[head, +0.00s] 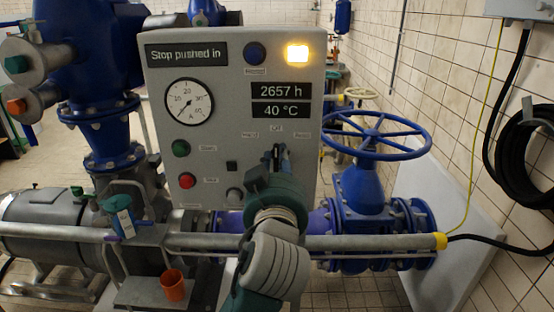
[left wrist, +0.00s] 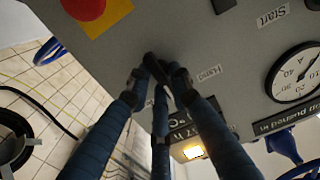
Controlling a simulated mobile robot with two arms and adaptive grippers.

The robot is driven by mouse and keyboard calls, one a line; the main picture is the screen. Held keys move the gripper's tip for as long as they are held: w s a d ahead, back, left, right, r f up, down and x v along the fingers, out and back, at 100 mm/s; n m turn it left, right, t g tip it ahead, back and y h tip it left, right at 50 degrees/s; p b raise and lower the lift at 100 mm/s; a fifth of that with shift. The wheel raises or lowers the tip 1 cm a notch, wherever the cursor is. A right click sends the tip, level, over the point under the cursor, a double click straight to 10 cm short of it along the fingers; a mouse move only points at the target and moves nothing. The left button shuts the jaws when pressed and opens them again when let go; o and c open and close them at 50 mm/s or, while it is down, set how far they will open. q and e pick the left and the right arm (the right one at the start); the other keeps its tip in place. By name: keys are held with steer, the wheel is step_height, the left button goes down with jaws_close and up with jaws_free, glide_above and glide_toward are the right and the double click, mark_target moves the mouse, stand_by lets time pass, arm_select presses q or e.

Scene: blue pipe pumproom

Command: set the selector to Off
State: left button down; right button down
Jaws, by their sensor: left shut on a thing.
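The grey control panel (head: 230,70) fills the middle of the head view. The selector sits low on its right side, among small labels, with the Off label (head: 276,128) above it. In the left wrist view the selector's black knob (left wrist: 150,62) is between my fingertips, beside the Hand label (left wrist: 208,73). My left gripper (head: 277,157) is shut on the knob; its blue fingers (left wrist: 156,78) close around it from several sides. The fingers and wrist hide most of the selector, so I cannot tell exactly where it points. My right gripper is not in view.
The panel display (head: 186,54) reads "Stop pushed in", and a yellow lamp (head: 297,53) is lit. A red stop button (left wrist: 85,8) on a yellow plate is near the fingers. A pipe rail (head: 390,242) runs in front. A blue handwheel (head: 375,133) stands right.

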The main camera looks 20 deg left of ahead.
arm_select(q)
steer(key=c, duration=1.8)
jaws_free()
steer(key=shift+r, duration=0.2)
steer(key=shift+o, duration=0.7)
steer(key=shift+w+d+f, duration=0.1)
steer(key=shift+w+f, duration=0.05)
steer(key=shift+f, duration=0.05)
steer(key=v, duration=0.7)
steer(key=shift+s, duration=0.25)
